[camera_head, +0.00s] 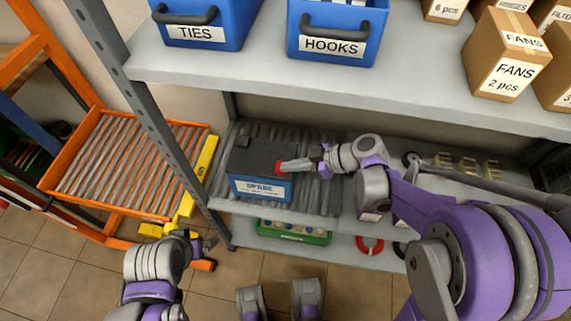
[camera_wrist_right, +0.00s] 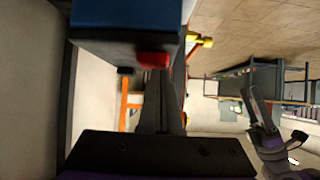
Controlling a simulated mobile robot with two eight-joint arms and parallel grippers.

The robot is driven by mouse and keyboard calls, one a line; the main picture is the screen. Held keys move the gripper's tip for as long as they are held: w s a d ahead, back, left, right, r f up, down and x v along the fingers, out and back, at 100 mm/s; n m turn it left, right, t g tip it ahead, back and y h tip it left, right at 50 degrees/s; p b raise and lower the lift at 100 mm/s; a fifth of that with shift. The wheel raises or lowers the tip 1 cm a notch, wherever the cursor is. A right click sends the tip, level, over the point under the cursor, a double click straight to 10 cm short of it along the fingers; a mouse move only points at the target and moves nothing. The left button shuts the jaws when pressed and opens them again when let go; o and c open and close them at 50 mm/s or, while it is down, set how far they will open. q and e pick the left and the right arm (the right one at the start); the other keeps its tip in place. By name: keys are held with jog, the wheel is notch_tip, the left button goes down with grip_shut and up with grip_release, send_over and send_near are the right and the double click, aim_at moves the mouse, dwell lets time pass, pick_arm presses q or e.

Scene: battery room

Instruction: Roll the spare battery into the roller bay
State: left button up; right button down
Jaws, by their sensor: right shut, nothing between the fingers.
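The spare battery (camera_head: 262,160), blue with a black top, a red terminal and a white front label, sits on the rollers of the middle shelf. In the right wrist view the battery (camera_wrist_right: 130,18) fills the top. My right gripper (camera_head: 285,166) is shut and empty, its tips at the battery's right side by the red terminal; contact is unclear. The roller bay (camera_head: 95,160) is an orange frame with empty grey rollers, left of the shelf post. My left gripper (camera_head: 204,247) is low, below the bay's right corner; its finger opening is unclear.
A grey shelf post (camera_head: 150,110) stands between the bay and shelf. A yellow bar (camera_head: 207,158) lies along the bay's right edge. The upper shelf (camera_head: 270,80) holds blue bins and cartons. A green tray (camera_head: 293,232) sits on the lower shelf. Rollers left of the battery look clear.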

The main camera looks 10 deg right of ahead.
jog(key=s+d, duration=0.4)
jog(key=d, duration=0.6)
jog(key=shift+d+f, duration=0.3)
jog(key=shift+d, duration=0.05)
pick_arm(q)
jog(key=shift+w+d+r+p, duration=0.1)
jog(key=shift+w+r+p, duration=0.05)
jog(key=shift+r+p, duration=0.45)
pick_arm(e)
jog(key=shift+w+a+r, duration=0.1)
jog(key=shift+w+r, duration=0.1)
jog(key=shift+r, duration=0.55)
pick_arm(q)
jog(key=shift+s+d+f, duration=0.1)
jog(key=shift+s+d, duration=0.3)
jog(key=shift+s, duration=0.05)
pick_arm(e)
jog(key=s+d, duration=0.4)
jog(key=d, duration=0.7)
jog(key=shift+s+d, duration=0.2)
